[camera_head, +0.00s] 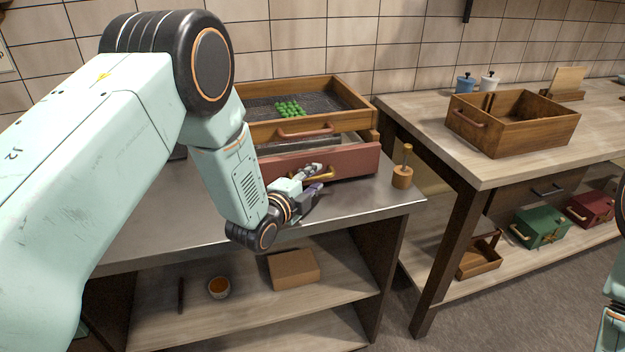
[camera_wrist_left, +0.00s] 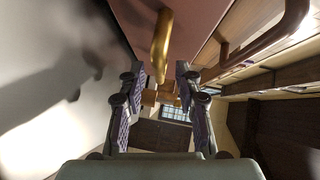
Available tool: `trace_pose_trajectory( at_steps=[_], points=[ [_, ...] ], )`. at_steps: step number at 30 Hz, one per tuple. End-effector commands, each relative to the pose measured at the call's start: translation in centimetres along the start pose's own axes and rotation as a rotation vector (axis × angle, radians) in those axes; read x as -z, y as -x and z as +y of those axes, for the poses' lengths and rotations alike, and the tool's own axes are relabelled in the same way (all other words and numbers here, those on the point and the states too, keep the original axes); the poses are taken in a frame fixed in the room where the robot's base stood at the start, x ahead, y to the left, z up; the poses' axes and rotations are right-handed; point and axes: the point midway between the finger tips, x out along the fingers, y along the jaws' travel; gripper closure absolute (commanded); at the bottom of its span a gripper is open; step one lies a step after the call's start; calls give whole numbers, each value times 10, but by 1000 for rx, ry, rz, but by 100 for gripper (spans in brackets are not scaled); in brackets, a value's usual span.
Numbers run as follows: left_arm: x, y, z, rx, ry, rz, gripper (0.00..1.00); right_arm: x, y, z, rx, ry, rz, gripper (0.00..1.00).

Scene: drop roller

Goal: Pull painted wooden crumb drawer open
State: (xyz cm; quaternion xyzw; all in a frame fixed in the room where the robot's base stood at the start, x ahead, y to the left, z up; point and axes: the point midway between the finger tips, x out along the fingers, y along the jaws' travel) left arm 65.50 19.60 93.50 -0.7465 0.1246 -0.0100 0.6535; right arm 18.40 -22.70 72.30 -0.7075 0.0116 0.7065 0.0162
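The painted red crumb drawer (camera_head: 350,162) sits low in the wooden unit on the metal-topped bench. Its brass handle (camera_head: 327,174) is partly hidden by my left gripper (camera_head: 317,179), which is at the drawer front. In the left wrist view, the two fingers of my left gripper (camera_wrist_left: 160,80) stand apart. The brass handle (camera_wrist_left: 162,42) shows at the gap between them, and I cannot tell whether they touch it. The red front (camera_wrist_left: 190,18) is close above.
An upper wooden tray (camera_head: 340,92) holding green round items (camera_head: 290,109) is above the drawer. A wooden peg-handled object (camera_head: 402,172) stands right of the drawer on the metal bench top (camera_head: 350,212). A wooden box (camera_head: 515,128) sits on the right counter. Bench space before the drawer is clear.

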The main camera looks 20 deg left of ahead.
Motion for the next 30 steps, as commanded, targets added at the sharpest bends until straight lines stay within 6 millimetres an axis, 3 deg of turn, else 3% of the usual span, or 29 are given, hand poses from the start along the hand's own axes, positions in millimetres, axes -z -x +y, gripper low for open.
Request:
trace_pose_trajectory(
  at_steps=[3,15,30],
  points=[
    [0,-1,0,0,0,0,68,0,0,0,0,0,0,59],
    [0,-1,0,0,0,0,100,0,0,0,0,0,0,59],
    [-1,-1,0,0,1,-2,100,0,0,0,0,0,0,59]
  ],
)
